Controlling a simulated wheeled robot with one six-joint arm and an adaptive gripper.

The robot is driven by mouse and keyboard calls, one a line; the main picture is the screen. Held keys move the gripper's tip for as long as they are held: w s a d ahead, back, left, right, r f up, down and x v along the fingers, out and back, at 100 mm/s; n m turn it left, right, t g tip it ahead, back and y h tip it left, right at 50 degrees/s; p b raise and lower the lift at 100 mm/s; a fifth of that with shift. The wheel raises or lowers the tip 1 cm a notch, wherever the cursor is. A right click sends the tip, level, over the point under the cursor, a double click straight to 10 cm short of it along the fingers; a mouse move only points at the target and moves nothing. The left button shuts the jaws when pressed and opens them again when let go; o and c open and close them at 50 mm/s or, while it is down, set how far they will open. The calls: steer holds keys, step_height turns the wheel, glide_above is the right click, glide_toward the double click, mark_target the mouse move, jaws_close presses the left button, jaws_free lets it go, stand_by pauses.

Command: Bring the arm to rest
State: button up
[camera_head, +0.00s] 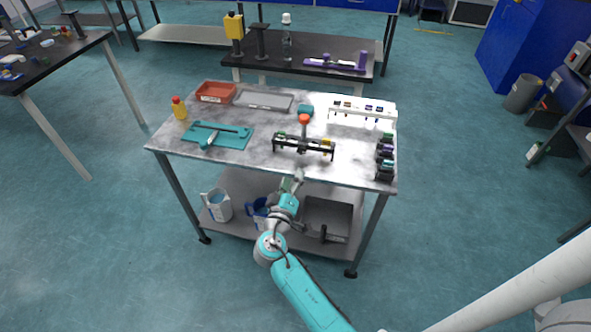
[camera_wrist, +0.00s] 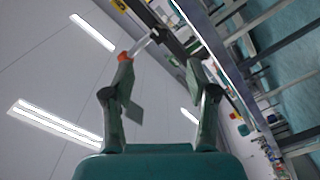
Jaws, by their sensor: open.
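My arm reaches up from the bottom of the head view toward the front edge of the metal table (camera_head: 262,150). My gripper (camera_head: 297,176) is at that front edge, in front of the black rack (camera_head: 290,148). In the wrist view my gripper (camera_wrist: 160,80) is open, its two fingers spread wide with nothing between them. The wrist camera is turned sideways and looks toward the ceiling and table edge. An object with an orange-red cap (camera_head: 304,119) stands behind the black rack, clear of my gripper.
On the table are a red tray (camera_head: 215,87), a yellow bottle (camera_head: 179,108), a teal fixture (camera_head: 232,127), a white rack (camera_head: 350,104) and small dark blocks (camera_head: 384,160). The lower shelf holds jugs (camera_head: 217,205) and a grey bin (camera_head: 328,213). Floor right of the table is clear.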

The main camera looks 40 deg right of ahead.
steer(key=shift+s+a, duration=0.3)
steer(key=shift+a, duration=0.1)
steer(key=s+a+f+n+t+y, duration=0.1)
steer(key=s+a+f+y, duration=0.3)
steer(key=s, duration=0.4)
steer(key=s+a+f+n+y, duration=0.1)
steer(key=s+a+f+y, duration=0.25)
steer(key=s, duration=0.35)
steer(key=s+a+f+n+t+y, duration=0.1)
steer(key=s+a+f+n+y, duration=0.15)
steer(key=s+f, duration=0.4)
steer(key=s+a+r+m+t+y, duration=0.1)
steer(key=s+a+r+m+y, duration=0.1)
steer(key=s+r, duration=0.7)
steer(key=s+a+r+m+y, duration=0.2)
steer(key=s+a+r, duration=0.2)
steer(key=s+r, duration=0.4)
steer(key=s, duration=0.3)
steer(key=shift+s+a+r+t, duration=0.15)
steer(key=shift+s+r+t, duration=0.15)
steer(key=shift+r+t, duration=0.1)
